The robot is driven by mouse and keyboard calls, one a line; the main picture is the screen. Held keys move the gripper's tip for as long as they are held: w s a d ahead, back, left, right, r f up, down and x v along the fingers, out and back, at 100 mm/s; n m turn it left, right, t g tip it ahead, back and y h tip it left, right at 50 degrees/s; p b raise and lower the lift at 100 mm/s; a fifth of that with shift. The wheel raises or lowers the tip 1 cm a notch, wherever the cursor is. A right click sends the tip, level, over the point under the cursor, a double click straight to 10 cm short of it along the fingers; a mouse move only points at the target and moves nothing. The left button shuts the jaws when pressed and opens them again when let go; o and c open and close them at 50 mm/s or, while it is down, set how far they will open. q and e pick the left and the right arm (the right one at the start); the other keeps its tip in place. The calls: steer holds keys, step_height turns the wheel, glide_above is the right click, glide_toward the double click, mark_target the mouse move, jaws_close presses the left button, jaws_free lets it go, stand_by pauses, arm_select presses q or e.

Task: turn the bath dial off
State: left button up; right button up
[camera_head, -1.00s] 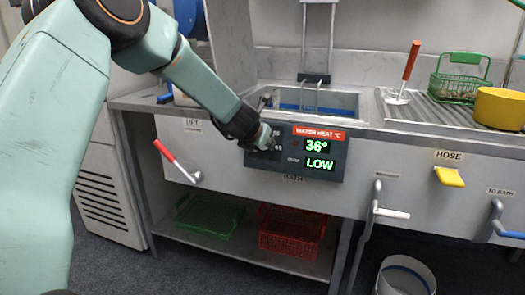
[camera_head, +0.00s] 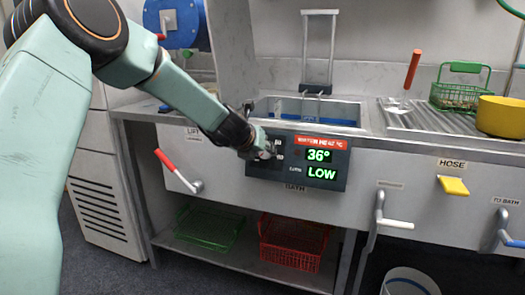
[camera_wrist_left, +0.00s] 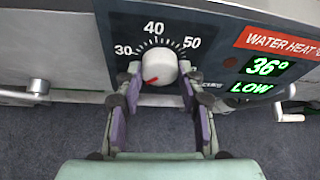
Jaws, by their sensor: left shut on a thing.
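The bath dial is a round white knob (camera_wrist_left: 158,66) with a red pointer, on a dark panel with a scale marked 30, 40 and 50. The pointer aims to the lower left, below the 30 mark. My left gripper (camera_wrist_left: 161,76) has its fingers on either side of the knob and is shut on it. In the head view my left gripper (camera_head: 264,149) reaches the panel's left part and mostly hides the dial. The display (camera_head: 320,165) reads 36° and LOW in green. My right gripper is not in view.
A red-handled lift lever (camera_head: 178,171) is left of the panel. A basin (camera_head: 345,108) with a wire frame is above it. A white-handled crank (camera_head: 380,220) and yellow hose handle (camera_head: 453,186) are to the right. Green and red crates (camera_head: 292,240) sit on the shelf below.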

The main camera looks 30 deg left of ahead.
arm_select(q)
steer(key=o, duration=1.2)
steer(key=shift+c, duration=0.2)
steer(key=v, duration=1.2)
